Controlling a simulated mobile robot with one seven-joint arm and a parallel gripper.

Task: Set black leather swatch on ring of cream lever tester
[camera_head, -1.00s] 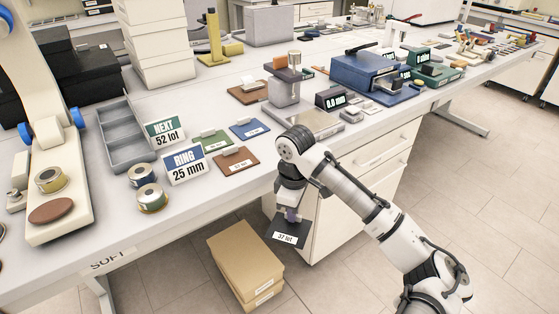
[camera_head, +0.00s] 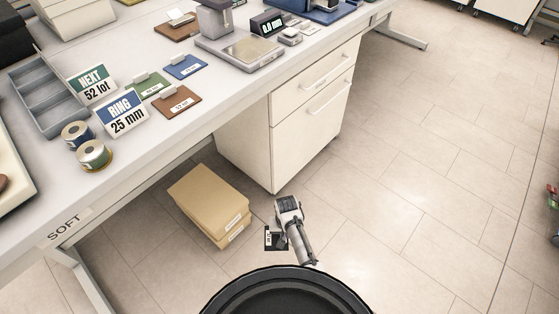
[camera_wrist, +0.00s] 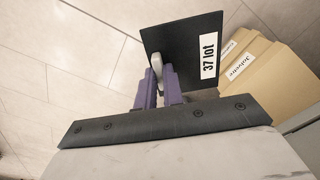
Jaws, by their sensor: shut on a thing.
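The black leather swatch (camera_wrist: 180,40) carries a white tag reading "37 lot". My gripper (camera_wrist: 157,80), with purple fingers, is shut on the swatch's pale clip in the wrist view. In the head view the swatch (camera_head: 270,240) hangs over the floor in front of the bench, small and partly hidden by my arm. Of the cream lever tester (camera_head: 14,200) only the edge of its base shows at the far left, with part of a brown disc on it; its ring and lever are out of view.
Two spool-like metal rings (camera_head: 95,155) stand by a "RING 25 mm" sign (camera_head: 121,111) and a "NEXT 52 lot" sign (camera_head: 92,83). Green, blue and brown swatches (camera_head: 180,102) lie behind. Cardboard boxes (camera_head: 208,200) are on the floor beside a drawer unit (camera_head: 300,120).

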